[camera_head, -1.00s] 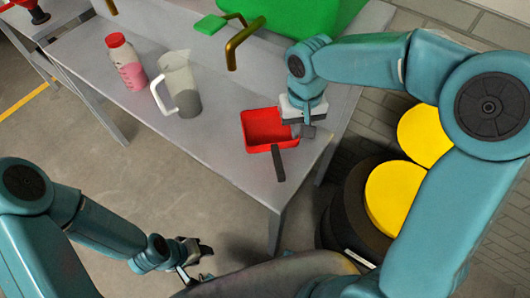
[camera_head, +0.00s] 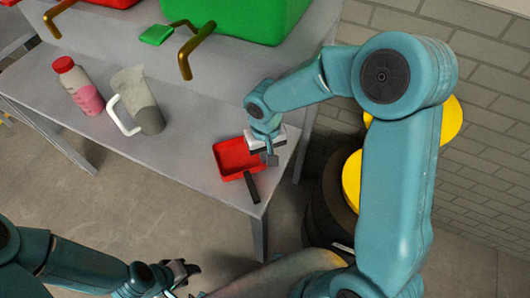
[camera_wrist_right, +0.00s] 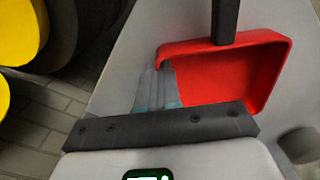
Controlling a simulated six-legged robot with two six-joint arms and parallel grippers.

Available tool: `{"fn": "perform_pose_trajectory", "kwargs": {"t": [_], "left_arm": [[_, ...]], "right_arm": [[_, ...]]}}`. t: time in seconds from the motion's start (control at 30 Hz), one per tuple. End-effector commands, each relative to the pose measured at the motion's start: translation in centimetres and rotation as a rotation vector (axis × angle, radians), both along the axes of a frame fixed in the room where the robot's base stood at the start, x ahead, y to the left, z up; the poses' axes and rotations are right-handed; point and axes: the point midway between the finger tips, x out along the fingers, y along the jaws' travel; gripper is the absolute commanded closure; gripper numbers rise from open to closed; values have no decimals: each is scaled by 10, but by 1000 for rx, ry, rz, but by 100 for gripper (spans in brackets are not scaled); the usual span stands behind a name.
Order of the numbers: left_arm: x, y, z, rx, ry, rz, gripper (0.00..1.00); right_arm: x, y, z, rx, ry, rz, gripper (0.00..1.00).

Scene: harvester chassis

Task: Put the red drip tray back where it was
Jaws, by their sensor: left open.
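The red drip tray (camera_head: 236,163) lies on the grey bench near its front right corner, its dark handle (camera_head: 251,187) pointing toward the front edge. It also shows in the right wrist view (camera_wrist_right: 225,75). My right gripper (camera_head: 270,158) is at the tray's right rim. In the wrist view its grey fingers (camera_wrist_right: 156,88) stand against the tray's side wall; whether they pinch the rim is unclear. My left gripper (camera_head: 190,276) is open and empty, low in front of the bench.
A clear jug (camera_head: 148,118) with a white handle and a red-capped bottle (camera_head: 88,98) stand left on the bench (camera_head: 185,150). Yellow-topped dark drums (camera_head: 350,180) stand right of the bench, near my right arm.

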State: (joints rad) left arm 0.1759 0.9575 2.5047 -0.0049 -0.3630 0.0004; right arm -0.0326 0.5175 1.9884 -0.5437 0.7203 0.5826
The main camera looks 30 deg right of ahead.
Motion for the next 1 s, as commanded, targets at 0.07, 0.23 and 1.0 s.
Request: {"fn": "perform_pose_trajectory", "kwargs": {"t": [0.07,0.23,1.0], "left_arm": [[0,0,0,0,0,0,57],[0,0,-5,0,0,0,57],[0,0,4,0,0,0,57]], "right_arm": [[0,0,1,0,0,0,100],[0,0,-4,0,0,0,100],[1,0,60,-1,-6,1,71]]}}
